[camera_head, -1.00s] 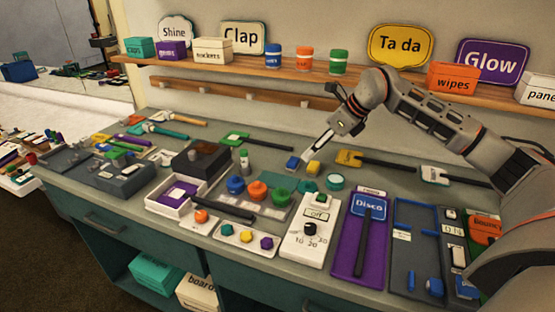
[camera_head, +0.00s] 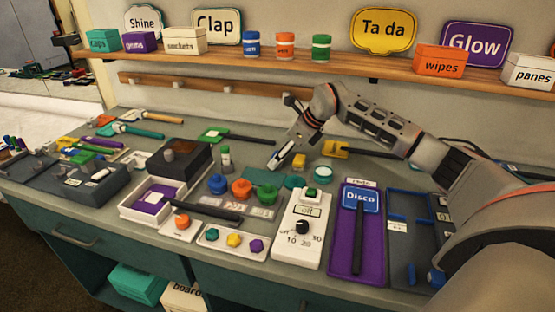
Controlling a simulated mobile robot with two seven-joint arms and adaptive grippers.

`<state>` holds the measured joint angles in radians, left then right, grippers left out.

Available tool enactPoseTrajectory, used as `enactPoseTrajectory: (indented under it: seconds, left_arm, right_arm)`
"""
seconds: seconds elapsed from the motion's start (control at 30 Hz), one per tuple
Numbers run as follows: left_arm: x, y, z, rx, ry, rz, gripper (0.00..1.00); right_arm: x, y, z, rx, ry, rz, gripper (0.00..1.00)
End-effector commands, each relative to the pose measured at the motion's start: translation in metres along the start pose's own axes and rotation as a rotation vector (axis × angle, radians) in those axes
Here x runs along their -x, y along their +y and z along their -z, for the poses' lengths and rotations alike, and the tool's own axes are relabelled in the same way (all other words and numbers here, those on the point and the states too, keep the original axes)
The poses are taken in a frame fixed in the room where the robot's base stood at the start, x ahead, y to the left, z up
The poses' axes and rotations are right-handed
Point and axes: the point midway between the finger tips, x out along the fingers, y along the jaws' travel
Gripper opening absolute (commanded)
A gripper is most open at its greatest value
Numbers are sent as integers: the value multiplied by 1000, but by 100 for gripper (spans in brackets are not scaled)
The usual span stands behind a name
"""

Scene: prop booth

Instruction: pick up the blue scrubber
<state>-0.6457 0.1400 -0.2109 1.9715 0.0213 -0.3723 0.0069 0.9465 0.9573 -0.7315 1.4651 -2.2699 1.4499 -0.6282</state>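The blue scrubber (camera_head: 272,164) appears to be the small blue block on the bench, just left of a yellow block (camera_head: 299,160). It is now mostly hidden behind the fingers of my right gripper (camera_head: 280,154). My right arm comes in from the right, and its gripper points down and left at the block's place. I cannot tell whether the fingers are beside the scrubber, around it or shut on it. My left gripper is not in view.
A white timer box (camera_head: 302,228) and a purple Disco board (camera_head: 358,232) lie nearer. A yellow-headed tool (camera_head: 335,149) lies right. A wooden shelf (camera_head: 345,68) runs behind.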

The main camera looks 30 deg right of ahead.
Motion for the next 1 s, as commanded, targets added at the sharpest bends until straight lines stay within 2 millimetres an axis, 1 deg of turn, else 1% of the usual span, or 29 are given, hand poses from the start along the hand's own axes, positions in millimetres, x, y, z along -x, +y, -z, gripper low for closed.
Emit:
enactPoseTrajectory:
  seconds: [0.2, 0.23, 0.27, 0.3, 0.37, 0.77, 0.87, 1.0]
  left_arm:
    - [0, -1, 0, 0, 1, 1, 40]
    - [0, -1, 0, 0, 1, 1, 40]
    - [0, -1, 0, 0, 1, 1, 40]
    - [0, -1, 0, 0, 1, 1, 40]
    - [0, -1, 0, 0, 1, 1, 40]
    - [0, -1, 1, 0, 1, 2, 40]
    - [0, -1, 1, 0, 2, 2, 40]
    - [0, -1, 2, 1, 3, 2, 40]
  right_arm:
    - [-1, 0, 0, 0, 0, 1, 61]
    - [-1, 0, 0, 0, 0, 1, 58]
    - [-1, 0, 0, 0, 0, 1, 51]
    - [-1, 0, 0, 0, 0, 1, 40]
    - [-1, 0, 0, 0, 0, 1, 25]
    - [0, 0, 0, 0, 0, 1, 24]
    - [3, 0, -3, 0, 0, 1, 24]
    - [15, -1, -10, 1, -2, 3, 24]
